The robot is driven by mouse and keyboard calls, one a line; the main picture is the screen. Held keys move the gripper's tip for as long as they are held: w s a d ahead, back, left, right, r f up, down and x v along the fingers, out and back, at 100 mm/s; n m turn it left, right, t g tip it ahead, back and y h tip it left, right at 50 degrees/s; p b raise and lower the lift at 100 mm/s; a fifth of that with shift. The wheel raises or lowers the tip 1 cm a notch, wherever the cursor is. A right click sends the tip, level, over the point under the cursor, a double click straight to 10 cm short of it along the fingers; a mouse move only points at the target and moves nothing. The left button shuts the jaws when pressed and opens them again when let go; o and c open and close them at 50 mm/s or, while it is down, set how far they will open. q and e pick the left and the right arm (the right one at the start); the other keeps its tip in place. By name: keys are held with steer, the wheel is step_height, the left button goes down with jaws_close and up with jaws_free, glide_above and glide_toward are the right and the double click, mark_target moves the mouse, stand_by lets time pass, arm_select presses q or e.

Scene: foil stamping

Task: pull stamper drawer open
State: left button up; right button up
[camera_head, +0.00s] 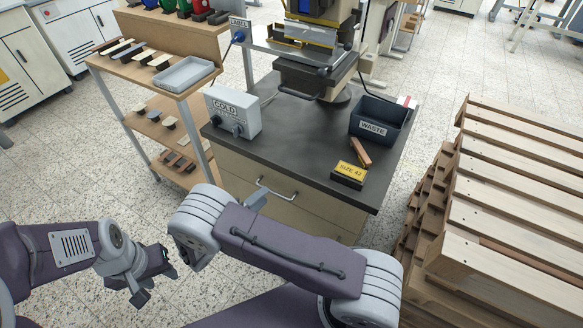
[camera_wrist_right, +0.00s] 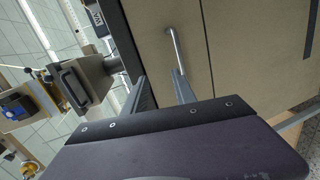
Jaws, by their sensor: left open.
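The foil stamper (camera_head: 310,75) stands at the back of the dark worktop, with a block low on its front. In the right wrist view a block with a black bar handle (camera_wrist_right: 75,88) shows at the left. The cabinet (camera_head: 232,172) under the worktop has a metal bar handle (camera_head: 276,190) on its front, which also shows in the right wrist view (camera_wrist_right: 174,50). My right gripper (camera_wrist_right: 162,88) is open and empty, its fingers pointing toward the cabinet front near that handle. In the head view my right arm mostly hides it. My left gripper (camera_head: 156,280) is open and empty at the lower left, away from the cabinet.
A grey COLD control box (camera_head: 233,112), a dark WASTE bin (camera_head: 379,122) and a yellow-topped SIZE 42 box (camera_head: 349,174) stand on the worktop (camera_head: 290,135). A shelf rack (camera_head: 160,130) is at the left. Stacked wooden pallets (camera_head: 515,205) crowd the right side.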

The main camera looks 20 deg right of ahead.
arm_select(q)
step_height(320, 180, up, 6)
steer(key=p, duration=0.5)
steer(key=shift+w+d+r+p, duration=0.2)
steer(key=shift+w+d+p, duration=0.05)
steer(key=shift+w+p, duration=0.1)
arm_select(e)
steer(key=s+d+r+m+g, duration=0.1)
steer(key=d+r+m+g, duration=0.4)
steer(key=d+r, duration=0.5)
steer(key=shift+s+d+r+g, duration=0.2)
steer(key=shift+r+g, duration=0.3)
steer(key=shift+r, duration=0.8)
